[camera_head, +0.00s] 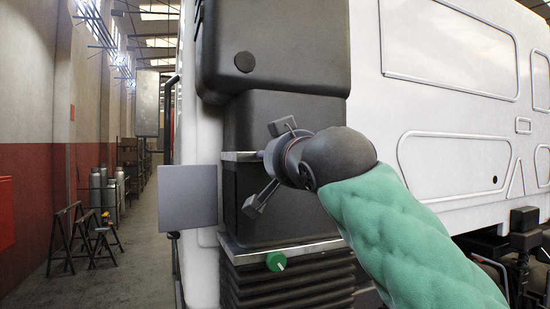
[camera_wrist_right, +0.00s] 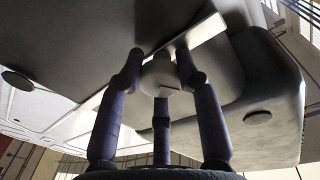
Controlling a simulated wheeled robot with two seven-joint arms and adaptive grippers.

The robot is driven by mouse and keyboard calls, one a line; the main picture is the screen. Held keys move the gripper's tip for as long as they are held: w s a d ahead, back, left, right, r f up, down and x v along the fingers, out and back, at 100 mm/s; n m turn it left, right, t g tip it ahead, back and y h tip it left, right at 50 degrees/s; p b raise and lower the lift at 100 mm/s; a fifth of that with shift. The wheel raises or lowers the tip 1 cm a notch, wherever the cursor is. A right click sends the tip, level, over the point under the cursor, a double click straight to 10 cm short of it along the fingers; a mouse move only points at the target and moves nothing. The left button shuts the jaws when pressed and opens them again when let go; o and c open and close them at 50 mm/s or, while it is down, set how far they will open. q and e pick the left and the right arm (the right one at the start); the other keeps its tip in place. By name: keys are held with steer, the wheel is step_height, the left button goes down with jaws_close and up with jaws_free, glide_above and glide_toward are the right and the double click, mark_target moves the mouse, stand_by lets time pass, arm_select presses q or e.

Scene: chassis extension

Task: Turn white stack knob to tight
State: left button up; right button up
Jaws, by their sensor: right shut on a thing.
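The white knob (camera_wrist_right: 161,77) shows in the right wrist view, between the dark fingertips of my right gripper (camera_wrist_right: 160,68). The fingers close around it from several sides, and it sits against a pale metal strip (camera_wrist_right: 205,32). In the head view my right gripper (camera_head: 267,158) is at the pale strip (camera_head: 240,156) on the front of the black stack. The gripper and wrist hide the white knob there. The knob's pointer cannot be read. My left gripper is in neither view.
A grey square panel (camera_head: 188,197) stands left of the stack. A white vehicle body (camera_head: 450,80) fills the right. The aisle at left holds sawhorses (camera_head: 72,236).

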steer(key=shift+r+m, duration=0.1)
steer(key=shift+m, duration=1.8)
steer(key=shift+d, duration=0.1)
steer(key=o, duration=1.2)
steer(key=shift+w, duration=0.1)
steer(key=shift+c, duration=0.2)
steer(key=v, duration=1.2)
steer(key=shift+r, duration=0.15)
